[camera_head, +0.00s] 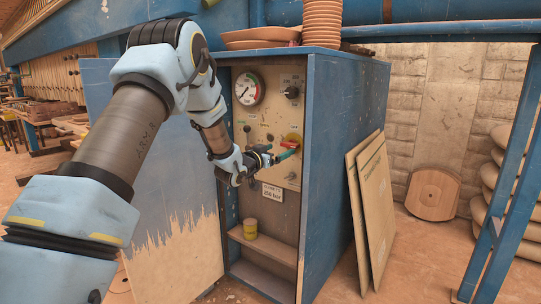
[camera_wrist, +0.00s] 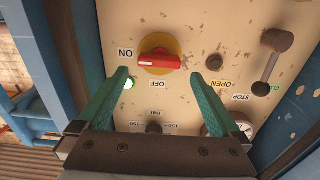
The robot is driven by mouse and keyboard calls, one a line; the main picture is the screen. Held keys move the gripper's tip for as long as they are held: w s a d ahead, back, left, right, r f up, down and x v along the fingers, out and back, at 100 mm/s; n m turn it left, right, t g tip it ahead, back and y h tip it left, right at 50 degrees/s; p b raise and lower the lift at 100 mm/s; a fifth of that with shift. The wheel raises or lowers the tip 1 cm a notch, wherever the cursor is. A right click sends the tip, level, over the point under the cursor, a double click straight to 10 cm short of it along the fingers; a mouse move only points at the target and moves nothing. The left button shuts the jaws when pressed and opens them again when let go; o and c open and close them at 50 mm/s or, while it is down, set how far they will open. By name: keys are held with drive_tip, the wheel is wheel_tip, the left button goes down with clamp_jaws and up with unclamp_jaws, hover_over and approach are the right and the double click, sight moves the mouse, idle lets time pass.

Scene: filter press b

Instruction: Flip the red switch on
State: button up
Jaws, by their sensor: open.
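The red switch (camera_wrist: 158,62) is a red handle on a round yellow plate, on a worn cream panel. In the wrist view its handle lies roughly level. An upside-down ON label is at its left and an OFF label below it. The switch also shows in the head view (camera_head: 288,144), partly behind my fingers. My gripper (camera_wrist: 158,76) is open, its teal fingertips on either side of the switch's lower edge. The gap between the fingers is empty. I cannot tell how far the tips are from the panel. My gripper also shows in the head view (camera_head: 286,154).
A lever (camera_wrist: 269,55), a dark round knob (camera_wrist: 214,62) and a small lit lamp (camera_wrist: 128,84) are nearby on the panel. A pressure gauge (camera_head: 248,89) sits higher up. The blue cabinet's side wall (camera_head: 335,160) stands close to the right of my gripper. A yellow tin (camera_head: 250,229) stands on the shelf below.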

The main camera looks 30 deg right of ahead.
drive_tip(key=v, duration=0.5)
drive_tip(key=shift+s+a, duration=0.25)
drive_tip(key=shift+a, duration=0.05)
drive_tip(key=a+f+n+y, duration=0.25)
drive_tip(key=a+y, duration=0.35)
drive_tip(key=a, duration=0.7)
drive_tip(key=a+f+n+y, duration=0.2)
drive_tip(key=a+n+y, duration=0.25)
drive_tip(key=a, duration=0.75)
drive_tip(key=s+a+f+n+g+y, duration=0.1)
drive_tip(key=s+a+n+g+y, duration=0.15)
drive_tip(key=s+a, duration=0.7)
drive_tip(key=s+a+f+n+g+y, duration=0.2)
drive_tip(key=s+a+g+y, duration=0.15)
drive_tip(key=s+a, duration=0.6)
drive_tip(key=s+d+r+g+p, duration=0.1)
drive_tip(key=s+r+p, duration=0.2)
drive_tip(key=r+p, duration=1.8)
drive_tip(key=shift+s+d+r+h+p, duration=0.2)
drive_tip(key=shift+r+h+p, duration=0.2)
drive_tip(key=shift+h, duration=0.05)
